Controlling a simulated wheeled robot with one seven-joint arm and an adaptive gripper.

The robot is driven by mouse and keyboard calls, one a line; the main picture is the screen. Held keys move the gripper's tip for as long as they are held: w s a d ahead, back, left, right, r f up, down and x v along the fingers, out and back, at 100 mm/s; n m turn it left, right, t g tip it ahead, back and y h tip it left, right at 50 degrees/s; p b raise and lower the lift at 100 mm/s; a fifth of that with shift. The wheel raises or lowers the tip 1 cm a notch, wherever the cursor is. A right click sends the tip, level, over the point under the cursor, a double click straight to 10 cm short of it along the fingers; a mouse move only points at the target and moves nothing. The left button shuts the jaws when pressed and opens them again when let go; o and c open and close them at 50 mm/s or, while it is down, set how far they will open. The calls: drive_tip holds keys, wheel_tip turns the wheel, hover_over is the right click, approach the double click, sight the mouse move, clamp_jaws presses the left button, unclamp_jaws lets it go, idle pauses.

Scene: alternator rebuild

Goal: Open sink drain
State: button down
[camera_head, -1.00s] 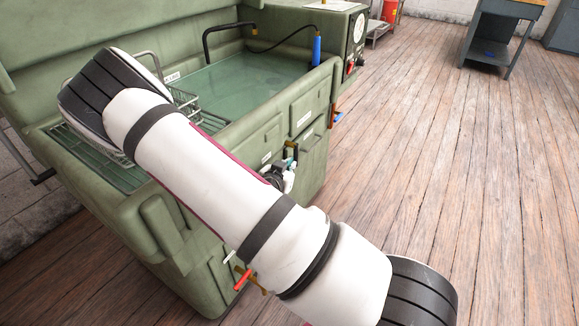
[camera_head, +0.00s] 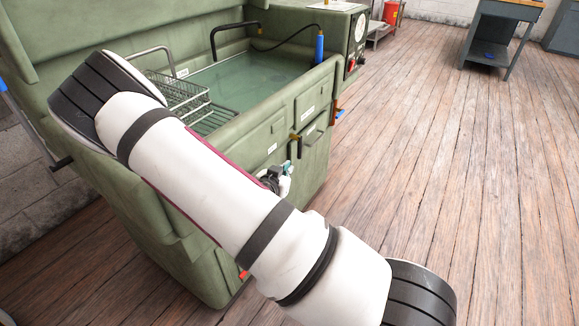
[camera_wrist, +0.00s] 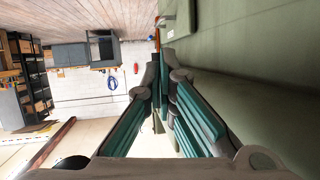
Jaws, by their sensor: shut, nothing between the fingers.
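The sink is a green tank (camera_head: 268,125) with clear greenish liquid in it. Low on its front, a red handle (camera_head: 243,274) barely shows beside my arm in the head view. A blue handle (camera_head: 339,113) sticks out at the far right corner. A dark and brass fitting (camera_head: 296,142) sits on the front between them. I cannot tell which of these is the drain. My gripper (camera_head: 288,169) is near the tank front, mostly hidden behind my arm. In the wrist view my gripper (camera_wrist: 165,68) is shut and empty, alongside the green wall. A small blue part (camera_wrist: 151,38) shows beyond its tips.
A wire basket (camera_head: 180,95) and a rack (camera_head: 208,118) are in the tank. A blue cylinder (camera_head: 319,47) stands at its far rim. A grey bench (camera_head: 492,38) stands at the back right. The plank floor (camera_head: 450,170) right of the tank is clear.

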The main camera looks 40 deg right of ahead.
drive_tip(key=s+a+p, duration=0.1)
drive_tip(key=s+a, duration=0.3)
drive_tip(key=a, duration=0.2)
drive_tip(key=shift+a, duration=0.4)
